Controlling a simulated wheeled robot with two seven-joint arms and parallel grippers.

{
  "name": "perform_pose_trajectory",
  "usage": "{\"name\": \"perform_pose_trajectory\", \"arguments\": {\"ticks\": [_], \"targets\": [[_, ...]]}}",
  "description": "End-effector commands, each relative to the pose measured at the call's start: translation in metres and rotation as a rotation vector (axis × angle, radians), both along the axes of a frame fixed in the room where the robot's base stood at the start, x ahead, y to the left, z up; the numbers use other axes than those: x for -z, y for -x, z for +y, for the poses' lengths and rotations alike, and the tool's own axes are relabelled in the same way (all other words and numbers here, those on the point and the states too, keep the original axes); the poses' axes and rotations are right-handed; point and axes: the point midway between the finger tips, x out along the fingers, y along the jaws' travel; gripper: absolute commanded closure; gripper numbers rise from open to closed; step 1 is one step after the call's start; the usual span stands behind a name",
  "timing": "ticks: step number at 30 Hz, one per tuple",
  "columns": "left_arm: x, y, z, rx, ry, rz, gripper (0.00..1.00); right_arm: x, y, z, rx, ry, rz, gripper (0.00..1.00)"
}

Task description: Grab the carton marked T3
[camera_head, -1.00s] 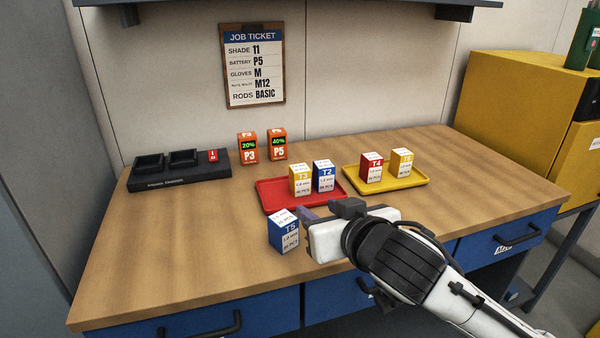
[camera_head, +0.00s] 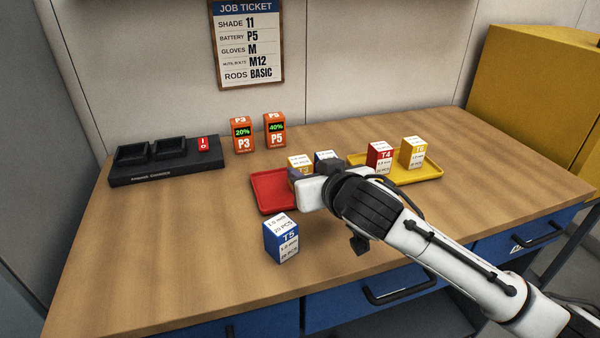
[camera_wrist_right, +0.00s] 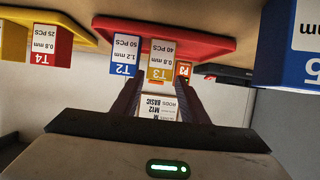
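The carton marked T3 (camera_head: 300,162) is yellow and white and stands upright on the red tray. My right gripper (camera_head: 296,180) is in front of it and hides its lower part in the head view. In the right wrist view, T3 (camera_wrist_right: 161,62) appears upside down, straight ahead of my right gripper (camera_wrist_right: 160,88). The two dark fingers are apart, one toward each side of T3, with nothing held. I cannot tell whether the tips reach past its front face. My left gripper is not in view.
Blue carton T2 (camera_wrist_right: 124,56) stands close beside T3 on the red tray (camera_head: 270,190). The yellow tray (camera_head: 425,174) holds red T4 (camera_head: 380,157) and a yellow carton (camera_head: 412,153). Blue T5 (camera_head: 281,240) stands nearer the front. Orange batteries P3 (camera_head: 242,134) and P5 (camera_head: 275,131) stand behind.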

Motion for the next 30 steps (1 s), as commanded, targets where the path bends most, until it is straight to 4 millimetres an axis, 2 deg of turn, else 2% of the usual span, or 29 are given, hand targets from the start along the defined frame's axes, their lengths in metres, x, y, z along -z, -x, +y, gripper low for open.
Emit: {"name": "perform_pose_trajectory", "arguments": {"ticks": [6, 16, 21, 30], "targets": [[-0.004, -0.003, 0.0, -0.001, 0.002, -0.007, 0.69, 0.009, -0.026, 0.008, 0.001, 0.001, 0.001, 0.6], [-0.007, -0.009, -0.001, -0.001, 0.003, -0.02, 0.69, 0.012, -0.031, 0.01, 0.0, 0.0, 0.001, 0.6], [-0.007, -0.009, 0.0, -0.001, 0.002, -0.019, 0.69, 0.012, -0.031, 0.01, 0.0, 0.0, 0.001, 0.89], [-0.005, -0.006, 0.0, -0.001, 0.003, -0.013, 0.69, 0.005, -0.031, 0.01, -0.001, -0.002, -0.002, 0.89]]}}
